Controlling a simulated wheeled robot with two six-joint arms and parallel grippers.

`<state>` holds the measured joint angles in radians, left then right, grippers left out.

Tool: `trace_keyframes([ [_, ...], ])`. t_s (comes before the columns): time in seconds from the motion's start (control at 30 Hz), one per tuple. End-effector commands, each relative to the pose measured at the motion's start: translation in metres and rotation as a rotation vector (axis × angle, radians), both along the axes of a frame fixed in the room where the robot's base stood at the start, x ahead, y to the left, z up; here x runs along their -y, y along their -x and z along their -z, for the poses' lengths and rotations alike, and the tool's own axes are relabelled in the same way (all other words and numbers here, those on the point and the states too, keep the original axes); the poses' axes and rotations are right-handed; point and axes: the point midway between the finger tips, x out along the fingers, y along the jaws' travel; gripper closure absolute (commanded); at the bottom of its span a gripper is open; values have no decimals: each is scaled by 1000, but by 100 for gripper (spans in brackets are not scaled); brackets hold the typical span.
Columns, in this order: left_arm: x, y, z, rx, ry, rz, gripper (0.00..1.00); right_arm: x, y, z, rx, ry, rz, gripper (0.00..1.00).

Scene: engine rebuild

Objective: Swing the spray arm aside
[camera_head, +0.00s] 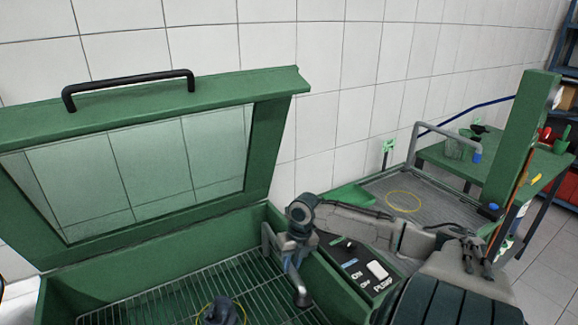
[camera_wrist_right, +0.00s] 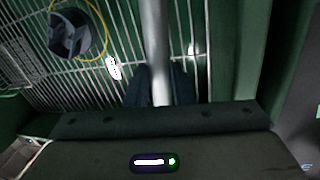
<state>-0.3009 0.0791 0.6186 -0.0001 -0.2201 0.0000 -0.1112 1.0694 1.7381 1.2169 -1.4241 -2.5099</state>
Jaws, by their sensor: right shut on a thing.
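The spray arm is a grey metal tube (camera_head: 302,292) at the right wall of the green washer, reaching out over the wire rack. My right gripper (camera_head: 290,264) comes down from above and is shut on this tube. In the right wrist view, the spray arm (camera_wrist_right: 154,35) runs down between the two dark fingers of my right gripper (camera_wrist_right: 156,88). Part of the tube is hidden behind the gripper in the head view. My left gripper is not in view.
A dark grey part (camera_head: 220,313) lies on the wire rack (camera_head: 180,295), inside a yellow ring. The green lid (camera_head: 278,130) with a glass pane stands open. A switch panel (camera_head: 352,268) is right of the basin. A green table (camera_head: 548,172) stands farther right.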

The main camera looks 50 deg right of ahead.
Motion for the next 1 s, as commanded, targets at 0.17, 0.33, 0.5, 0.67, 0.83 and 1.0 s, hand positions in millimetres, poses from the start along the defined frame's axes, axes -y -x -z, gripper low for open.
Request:
trace_keyframes([
  [0.17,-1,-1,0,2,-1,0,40,1,-1,-1,2,1,0,100],
  [0.33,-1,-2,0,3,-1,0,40,1,-1,-1,2,1,0,77],
  [0.5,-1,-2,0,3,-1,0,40,0,0,0,1,0,0,57],
  [0.67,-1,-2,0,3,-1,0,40,0,0,0,1,0,0,57],
  [0.83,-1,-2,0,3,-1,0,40,1,0,-3,0,1,0,57],
  [1.0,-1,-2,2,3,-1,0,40,5,1,-18,2,4,-2,57],
])
